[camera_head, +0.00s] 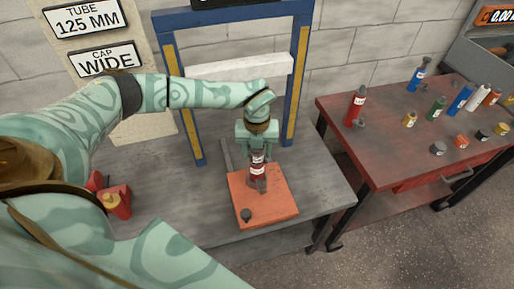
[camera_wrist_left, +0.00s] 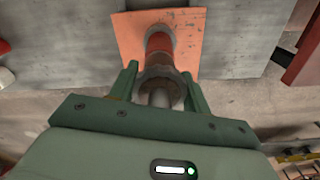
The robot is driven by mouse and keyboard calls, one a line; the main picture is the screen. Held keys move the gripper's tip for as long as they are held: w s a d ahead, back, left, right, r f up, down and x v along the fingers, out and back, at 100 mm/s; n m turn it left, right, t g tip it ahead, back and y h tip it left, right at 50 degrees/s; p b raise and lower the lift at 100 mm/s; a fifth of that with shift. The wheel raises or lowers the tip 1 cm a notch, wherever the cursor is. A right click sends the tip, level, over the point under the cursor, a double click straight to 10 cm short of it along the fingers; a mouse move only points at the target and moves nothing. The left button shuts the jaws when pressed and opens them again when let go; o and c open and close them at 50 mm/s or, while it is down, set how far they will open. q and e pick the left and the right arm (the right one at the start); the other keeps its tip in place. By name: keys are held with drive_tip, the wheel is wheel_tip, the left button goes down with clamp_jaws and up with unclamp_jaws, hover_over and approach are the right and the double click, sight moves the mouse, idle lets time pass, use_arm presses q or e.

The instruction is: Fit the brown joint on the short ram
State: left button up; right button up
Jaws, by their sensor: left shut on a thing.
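My left gripper (camera_head: 257,148) points down over the orange plate (camera_head: 284,204) on the grey bench. It is shut on a dark red ram (camera_head: 257,168) with a white label, which stands roughly upright over the plate. A grey part shows at the ram's lower end; whether it touches the plate is hard to tell. In the left wrist view the fingers (camera_wrist_left: 160,88) flank a grey-brown ring around a grey rod, with the red tube (camera_wrist_left: 158,42) beyond. A small dark joint-like piece (camera_head: 246,215) is near the plate's front-left corner; its brown colour is unclear. My right gripper is out of view.
A blue frame (camera_head: 302,70) with yellow strips stands behind the plate. Red pieces (camera_head: 118,203) lie on the bench at left. The red table (camera_head: 384,166) at right holds a red ram (camera_head: 357,105) and several other rams and caps.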

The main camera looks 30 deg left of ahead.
use_arm(q)
drive_tip(key=shift+f, duration=0.15)
drive_tip(key=o, duration=1.3)
wheel_tip(320, 180, up, 16)
drive_tip(key=shift+r+p, duration=0.25)
drive_tip(key=shift+p, duration=0.9)
drive_tip(key=shift+f, duration=0.1)
